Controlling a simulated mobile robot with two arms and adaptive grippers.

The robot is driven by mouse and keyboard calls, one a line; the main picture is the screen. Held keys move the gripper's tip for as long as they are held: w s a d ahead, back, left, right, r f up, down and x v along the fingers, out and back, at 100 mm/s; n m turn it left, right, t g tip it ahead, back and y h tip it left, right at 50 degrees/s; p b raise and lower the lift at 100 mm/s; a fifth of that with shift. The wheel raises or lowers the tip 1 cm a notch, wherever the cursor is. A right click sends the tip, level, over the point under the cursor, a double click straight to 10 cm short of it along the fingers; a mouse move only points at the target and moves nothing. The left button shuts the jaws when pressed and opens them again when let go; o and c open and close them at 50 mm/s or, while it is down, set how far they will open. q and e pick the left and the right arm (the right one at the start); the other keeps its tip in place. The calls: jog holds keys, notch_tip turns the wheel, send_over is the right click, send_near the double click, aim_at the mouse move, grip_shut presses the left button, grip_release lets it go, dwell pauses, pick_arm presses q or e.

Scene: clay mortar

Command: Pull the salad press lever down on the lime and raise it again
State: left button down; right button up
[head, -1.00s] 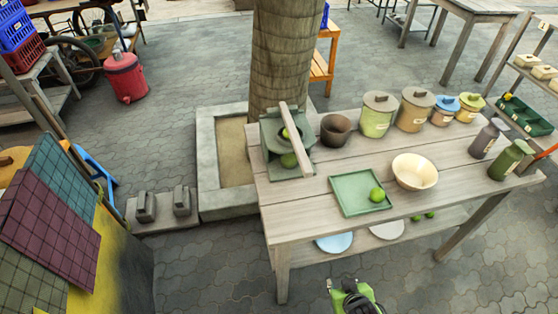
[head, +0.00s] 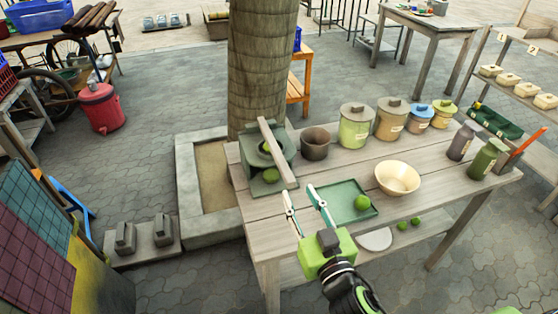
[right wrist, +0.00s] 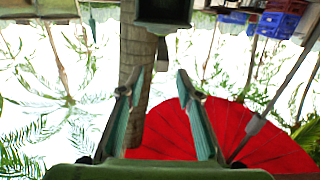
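The grey-green salad press (head: 256,183) stands at the left end of the wooden table. Its long pale lever (head: 277,152) slants across it, the upper end at the back. A lime (head: 266,147) shows partly behind the lever, and a second green round shape (head: 270,175) sits lower on the press. My right gripper (head: 300,192) is open and empty, its fingers apart, in front of and right of the press, in line with the table's front planks. Its open fingers also show in the right wrist view (right wrist: 154,82). My left gripper is out of view.
A green tray (head: 333,215) with a lime (head: 361,202) lies just right of my right gripper. A brown pot (head: 315,144), a cream bowl (head: 398,178) and several lidded jars stand farther right. A tree trunk (head: 263,70) rises behind the press.

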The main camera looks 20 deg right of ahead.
aim_at(277, 152)
jog(key=shift+w+a+r, duration=0.2)
jog(key=shift+w+r, duration=0.1)
jog(key=shift+w, duration=0.3)
jog(key=w+p, duration=0.1)
jog(key=w, duration=0.5)
jog(key=w+p, duration=0.1)
jog(key=w, duration=0.5)
jog(key=shift+w+a+f+p, duration=0.15)
jog(key=shift+w+f+p, duration=0.05)
jog(key=shift+w+p, duration=0.2)
grip_shut()
